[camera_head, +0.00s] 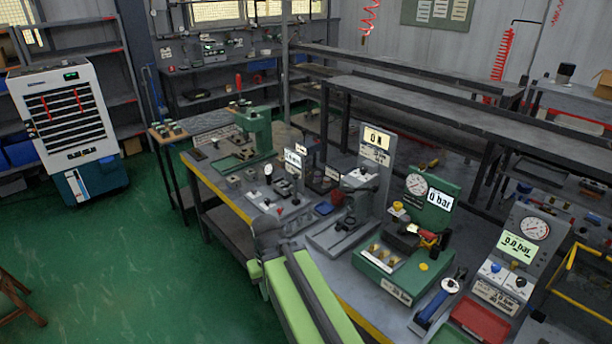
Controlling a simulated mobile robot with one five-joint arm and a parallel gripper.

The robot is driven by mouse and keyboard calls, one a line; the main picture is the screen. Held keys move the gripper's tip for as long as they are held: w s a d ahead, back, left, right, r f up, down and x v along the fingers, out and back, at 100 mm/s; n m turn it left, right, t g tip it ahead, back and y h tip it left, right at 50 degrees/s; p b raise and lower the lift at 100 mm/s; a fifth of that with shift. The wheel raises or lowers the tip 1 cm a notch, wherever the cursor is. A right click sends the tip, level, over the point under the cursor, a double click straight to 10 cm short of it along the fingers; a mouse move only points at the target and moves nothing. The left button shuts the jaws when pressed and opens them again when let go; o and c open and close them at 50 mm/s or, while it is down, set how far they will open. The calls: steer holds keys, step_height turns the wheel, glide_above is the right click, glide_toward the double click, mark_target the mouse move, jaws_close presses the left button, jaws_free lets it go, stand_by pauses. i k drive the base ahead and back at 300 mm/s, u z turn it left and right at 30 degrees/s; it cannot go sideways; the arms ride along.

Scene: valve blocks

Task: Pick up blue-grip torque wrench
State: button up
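A wrench with a blue grip (433,306) and a round white-faced head (451,286) lies on the workbench (374,306) at the lower right. It lies between the green 0 bar test block and a red tray. Its grip points down and left. My light green arm reaches up from the bottom middle, left of the wrench and clearly apart from it. I cannot make out any gripper fingers in this view.
The green test block (396,277) stands left of the wrench. A red tray (480,318) and a grey gauge panel (516,260) stand to its right. A grey N-display stand (370,185) is farther left. The green floor at left is mostly clear.

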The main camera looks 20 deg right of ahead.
mark_target(446, 292)
steer(key=z, duration=1.7)
steer(key=k, duration=0.9)
steer(key=i, duration=0.9)
steer(key=z, duration=0.1)
